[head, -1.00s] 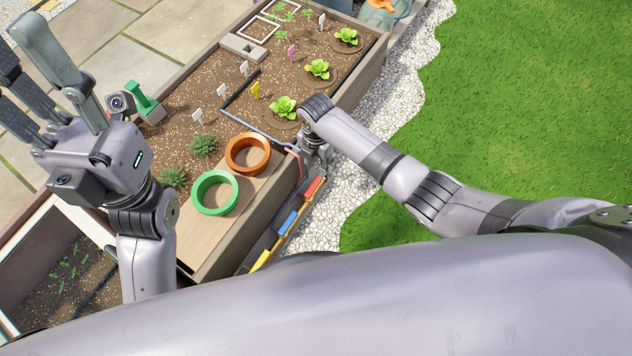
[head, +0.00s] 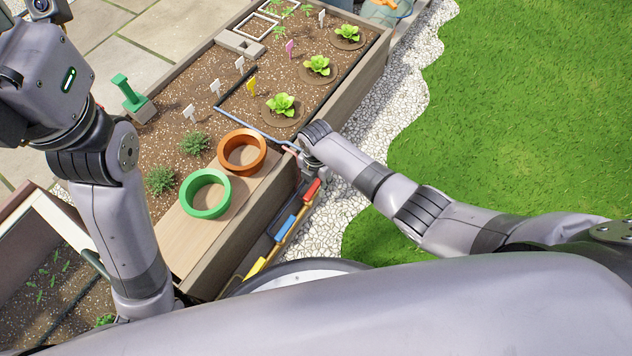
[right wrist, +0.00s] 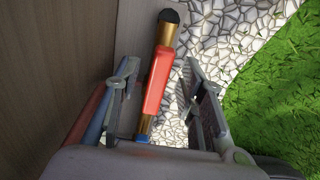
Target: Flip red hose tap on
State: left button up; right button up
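The red hose tap (head: 312,189) is on the outer side of the wooden planter, the uppermost in a row with a blue one and a yellow one. In the right wrist view its red lever (right wrist: 157,82) lies between brass parts with a dark round end. My right gripper (right wrist: 162,95) is open, one finger on each side of the lever, with visible gaps. In the head view my right gripper (head: 308,170) is just above the red tap, its fingers mostly hidden. My left gripper (head: 45,80) is at the upper left; its fingertips are out of frame.
The blue tap (head: 285,228) and yellow tap (head: 256,267) sit below the red one. The planter (head: 345,100) holds soil and plants. A green ring pot (head: 206,209) and an orange one (head: 258,168) stand on its board. Gravel (head: 345,205) and lawn (head: 500,120) lie to the right.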

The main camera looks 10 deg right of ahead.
grip_shut()
dwell(0.4)
dwell(0.4)
